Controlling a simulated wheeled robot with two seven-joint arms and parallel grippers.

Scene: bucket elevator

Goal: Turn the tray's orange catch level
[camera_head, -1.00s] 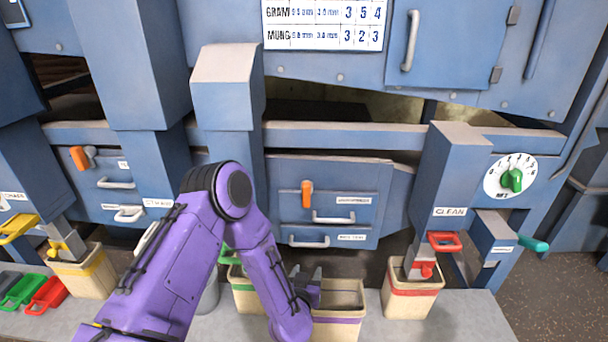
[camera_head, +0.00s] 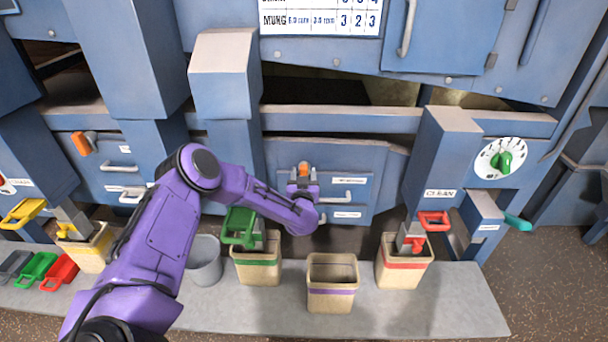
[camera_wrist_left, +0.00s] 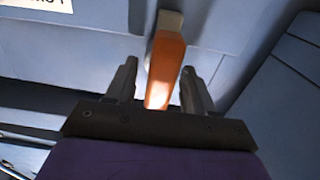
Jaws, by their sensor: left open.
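The orange catch (camera_head: 304,168) is on the front of the blue tray drawer (camera_head: 345,158) in the middle of the machine. In the left wrist view the orange catch (camera_wrist_left: 165,65) points lengthwise between the two fingers, with its pale mount at the top. My left gripper (camera_head: 303,180) is at the catch, and its fingers also show in the left wrist view (camera_wrist_left: 158,85). They are open, one on each side of the catch, with gaps visible. In the head view the gripper hides the catch's lower part. My right gripper is not in view.
Another orange catch (camera_head: 82,143) is on a drawer at the left. Drawer handles (camera_head: 334,194) lie right of my gripper. Below stand a purple-striped bin (camera_head: 332,283), a green-striped bin (camera_head: 256,265) and a red-striped bin (camera_head: 403,262).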

